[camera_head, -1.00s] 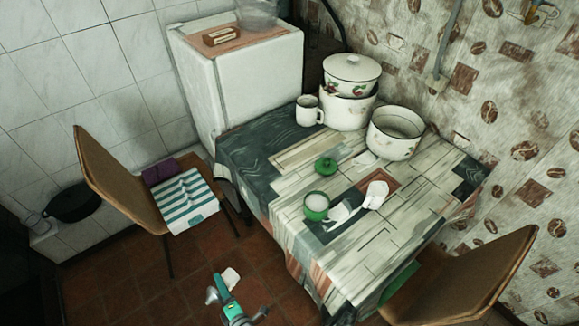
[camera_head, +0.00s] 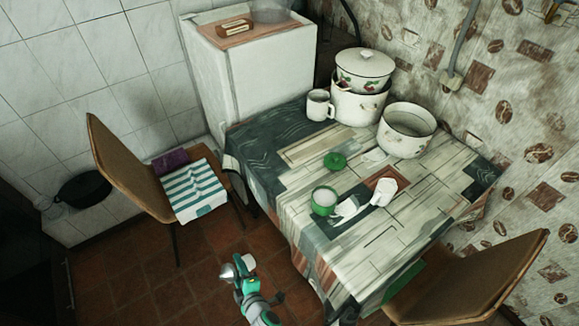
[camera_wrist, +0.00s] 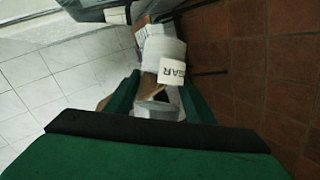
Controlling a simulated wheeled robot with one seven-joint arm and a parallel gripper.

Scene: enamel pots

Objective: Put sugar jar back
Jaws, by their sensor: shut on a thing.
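My gripper (camera_head: 243,270) is low at the bottom centre of the head view, over the red tiled floor and left of the table. It is shut on the sugar jar (camera_head: 249,262), a small white shape there. In the wrist view the white jar (camera_wrist: 164,50) sits beyond the green fingers (camera_wrist: 158,100), and part of its label reads "GAR". Its near part is between the fingers and partly hidden.
The table (camera_head: 385,240) holds a green jar (camera_head: 324,200), a green lid (camera_head: 335,160), a mug (camera_head: 319,105) and white pots (camera_head: 407,130). Chairs stand left (camera_head: 122,165) and right (camera_head: 480,275). A white fridge (camera_head: 255,80) is behind.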

